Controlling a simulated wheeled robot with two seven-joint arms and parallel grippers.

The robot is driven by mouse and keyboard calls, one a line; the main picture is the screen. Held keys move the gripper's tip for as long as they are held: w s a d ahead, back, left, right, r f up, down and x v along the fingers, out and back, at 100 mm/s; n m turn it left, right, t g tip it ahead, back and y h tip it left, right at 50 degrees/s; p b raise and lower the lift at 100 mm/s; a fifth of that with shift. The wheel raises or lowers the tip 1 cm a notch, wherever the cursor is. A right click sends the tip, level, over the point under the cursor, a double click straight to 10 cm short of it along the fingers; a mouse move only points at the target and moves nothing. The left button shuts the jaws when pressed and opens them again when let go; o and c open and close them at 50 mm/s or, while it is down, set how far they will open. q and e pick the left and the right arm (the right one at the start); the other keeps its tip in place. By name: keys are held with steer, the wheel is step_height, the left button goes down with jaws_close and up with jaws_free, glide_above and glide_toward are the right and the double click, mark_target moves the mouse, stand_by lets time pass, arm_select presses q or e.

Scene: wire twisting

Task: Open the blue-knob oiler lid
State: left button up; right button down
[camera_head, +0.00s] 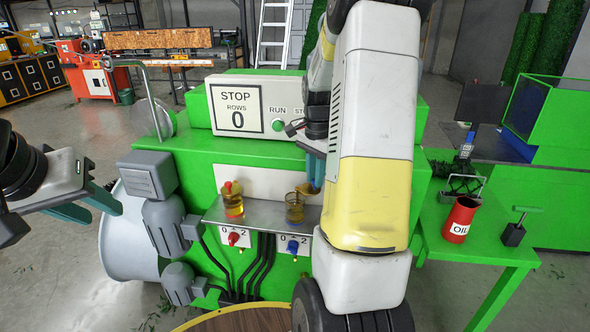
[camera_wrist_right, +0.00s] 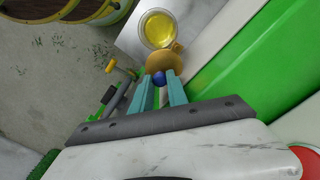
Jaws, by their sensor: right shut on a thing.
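The blue-knob oiler (camera_head: 294,208) is a clear cup of yellow oil on the grey shelf, right of the red-knob oiler (camera_head: 232,201). In the right wrist view its mouth is uncovered and the oil (camera_wrist_right: 158,29) shows. Its brass lid (camera_wrist_right: 164,61) stands tilted up at the cup's edge. My right gripper (camera_wrist_right: 160,84) is shut on the blue knob (camera_wrist_right: 158,78) of that lid; in the head view it (camera_head: 314,180) points down beside the cup, partly hidden by my arm. My left gripper (camera_head: 94,203) is open and empty at the far left.
The green machine (camera_head: 200,155) carries the shelf (camera_head: 264,214), with red (camera_head: 234,238) and blue (camera_head: 293,246) valve knobs below. A control panel (camera_head: 262,105) stands above. Grey motors (camera_head: 165,225) are at left. A red oil can (camera_head: 460,218) stands on the green table at right.

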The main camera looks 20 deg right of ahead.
steer(key=c, duration=1.3)
jaws_free()
